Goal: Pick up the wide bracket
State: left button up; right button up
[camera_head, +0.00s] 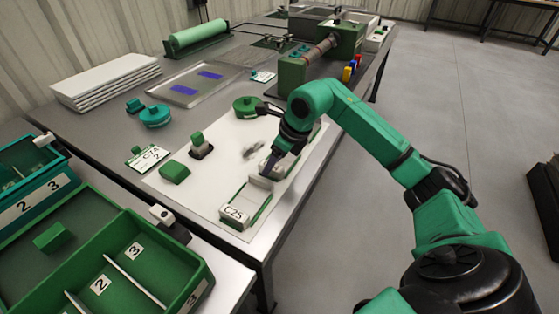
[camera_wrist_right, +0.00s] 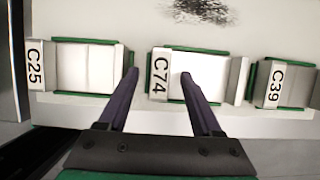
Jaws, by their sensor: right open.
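My right gripper (camera_head: 275,172) is over the pale mat, at the row of labelled holders. In the right wrist view its two dark fingers (camera_wrist_right: 159,76) are apart with nothing clasped between them, over the left part of the holder marked C74 (camera_wrist_right: 205,75). White holder C25 (camera_wrist_right: 85,68) lies to its left, also seen in the head view (camera_head: 240,208), and holder C39 (camera_wrist_right: 295,88) to its right. A grey upright plate (camera_wrist_right: 238,80) stands at C74's right end. I cannot tell for certain which piece is the wide bracket. My left gripper is not in view.
On the mat are a green block (camera_head: 175,172), a dark stand (camera_head: 201,149) and a green disc (camera_head: 246,107). Green bins (camera_head: 125,262) stand at the lower left. A green machine (camera_head: 305,70) stands at the back. The table's right edge is close to the holders.

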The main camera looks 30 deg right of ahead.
jog(key=shift+w+f, duration=0.2)
jog(key=shift+f, duration=0.25)
jog(key=shift+r, duration=0.1)
grip_shut()
dwell(1.0)
